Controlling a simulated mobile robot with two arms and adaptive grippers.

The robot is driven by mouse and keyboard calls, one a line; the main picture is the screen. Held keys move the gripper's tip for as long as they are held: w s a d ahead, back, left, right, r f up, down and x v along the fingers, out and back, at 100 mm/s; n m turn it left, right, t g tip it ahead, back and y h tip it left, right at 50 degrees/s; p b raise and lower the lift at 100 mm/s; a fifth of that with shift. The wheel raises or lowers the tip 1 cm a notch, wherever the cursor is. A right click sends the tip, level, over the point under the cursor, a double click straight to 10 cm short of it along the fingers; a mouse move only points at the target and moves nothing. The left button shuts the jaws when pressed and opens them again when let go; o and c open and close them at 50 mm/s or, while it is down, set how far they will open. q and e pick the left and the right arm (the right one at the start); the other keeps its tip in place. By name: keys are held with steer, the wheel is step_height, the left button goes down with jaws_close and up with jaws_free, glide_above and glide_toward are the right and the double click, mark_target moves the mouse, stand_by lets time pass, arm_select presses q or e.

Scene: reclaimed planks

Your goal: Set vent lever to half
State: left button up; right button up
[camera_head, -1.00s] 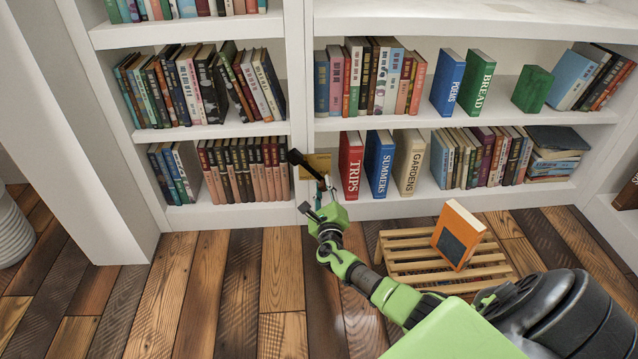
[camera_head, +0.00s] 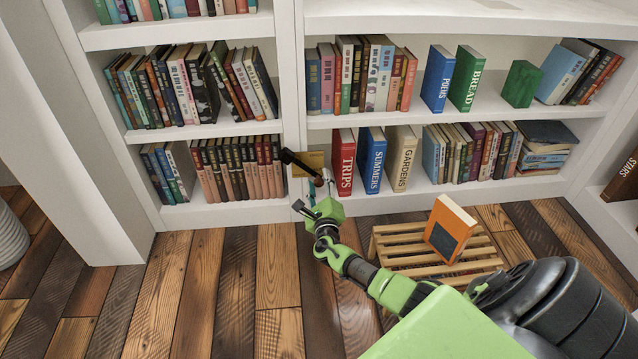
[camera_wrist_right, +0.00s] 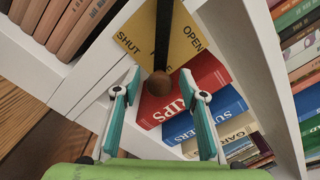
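The vent lever is a black bar (camera_head: 299,163) with a brown knob, mounted at a brass plate (camera_head: 315,160) on the white upright between the shelves. In the right wrist view the bar (camera_wrist_right: 163,38) crosses the plate (camera_wrist_right: 180,40), which reads SHUT at left and OPEN at right. The bar partly covers a middle word. The knob (camera_wrist_right: 159,83) lies between the teal fingertips of my right gripper (camera_wrist_right: 160,78), with a gap on both sides. My right gripper (camera_head: 319,196) is open at the lever in the head view. My left gripper is out of view.
A slatted wooden stool (camera_head: 400,256) with an orange book (camera_head: 450,229) stands right of my right forearm. Upright books, such as the red TRIPS book (camera_head: 343,163), stand just right of the lever. The plank floor (camera_head: 220,290) at left is clear.

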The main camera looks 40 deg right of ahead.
steer(key=v, duration=1.2)
stand_by(0.5)
